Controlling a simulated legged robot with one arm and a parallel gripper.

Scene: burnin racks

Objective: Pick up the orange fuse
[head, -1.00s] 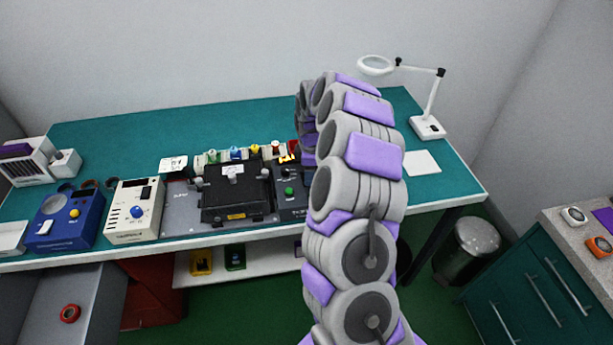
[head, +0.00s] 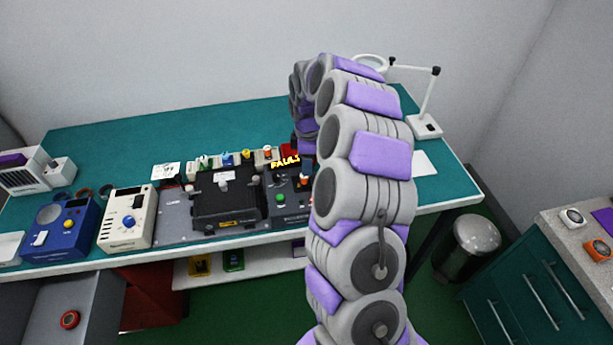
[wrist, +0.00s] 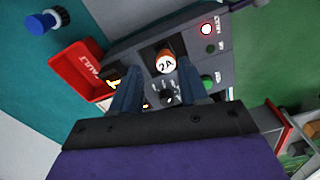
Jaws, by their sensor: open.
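An orange fuse with a white top marked "2A" (wrist: 166,62) stands on the dark control box (wrist: 130,45) in the wrist view. In the head view, a small orange and white piece (head: 304,180) on that box, beside my arm, looks like the same fuse. My gripper (wrist: 158,74) is open, its two dark blue fingers pointing towards the box. The fuse shows between and just beyond the fingertips; I cannot tell the exact depth gap. Nothing is held. In the head view my arm hides the fingers.
A red fault bin (wrist: 78,72) lies close to the left finger. Several coloured fuses stand in a row behind the black fixture (head: 228,203). The box has a green button (head: 280,198). A magnifier lamp (head: 424,127) stands at the right. The bench's back left is clear.

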